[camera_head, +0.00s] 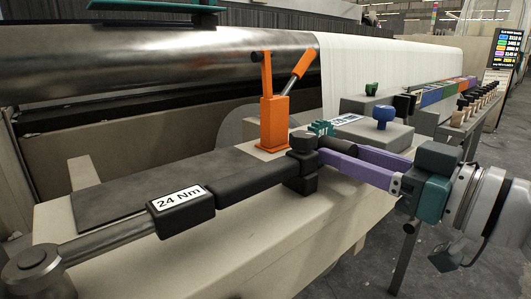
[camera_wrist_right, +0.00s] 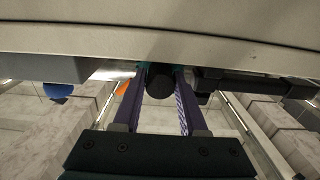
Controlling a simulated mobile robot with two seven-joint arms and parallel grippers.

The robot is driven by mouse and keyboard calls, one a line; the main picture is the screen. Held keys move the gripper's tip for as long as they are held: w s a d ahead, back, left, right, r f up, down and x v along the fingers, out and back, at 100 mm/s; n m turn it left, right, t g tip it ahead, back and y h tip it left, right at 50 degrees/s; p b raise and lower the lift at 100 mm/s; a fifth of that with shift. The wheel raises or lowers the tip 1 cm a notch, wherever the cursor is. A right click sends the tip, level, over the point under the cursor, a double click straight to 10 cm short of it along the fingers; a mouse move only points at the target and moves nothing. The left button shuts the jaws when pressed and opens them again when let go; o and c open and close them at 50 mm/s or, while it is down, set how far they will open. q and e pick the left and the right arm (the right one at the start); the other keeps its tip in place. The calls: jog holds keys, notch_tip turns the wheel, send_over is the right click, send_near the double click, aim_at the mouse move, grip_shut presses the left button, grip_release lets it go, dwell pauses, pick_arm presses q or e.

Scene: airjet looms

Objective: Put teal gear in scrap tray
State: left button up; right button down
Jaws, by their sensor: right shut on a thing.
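The teal gear (camera_head: 320,128) shows in part in the head view at the tips of my right gripper's purple fingers (camera_head: 326,152). The black end of the wrench hides its near side. In the right wrist view, teal edges of the gear (camera_wrist_right: 143,67) show at the fingertips (camera_wrist_right: 160,75), and a dark round part (camera_wrist_right: 160,83) sits between the fingers. My right gripper is shut on the gear, close above the beige bench. I cannot make out which thing is the scrap tray. My left gripper is out of view.
A torque wrench marked 24 Nm (camera_head: 180,198) lies close in front of the gear. An orange tool (camera_head: 274,120) stands behind it. A blue knob (camera_head: 384,114) on a grey block is to the right. The loom roller (camera_head: 160,65) runs behind.

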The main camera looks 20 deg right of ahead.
jog(key=shift+c, duration=2.2)
grip_release()
jog(key=shift+f, duration=0.1)
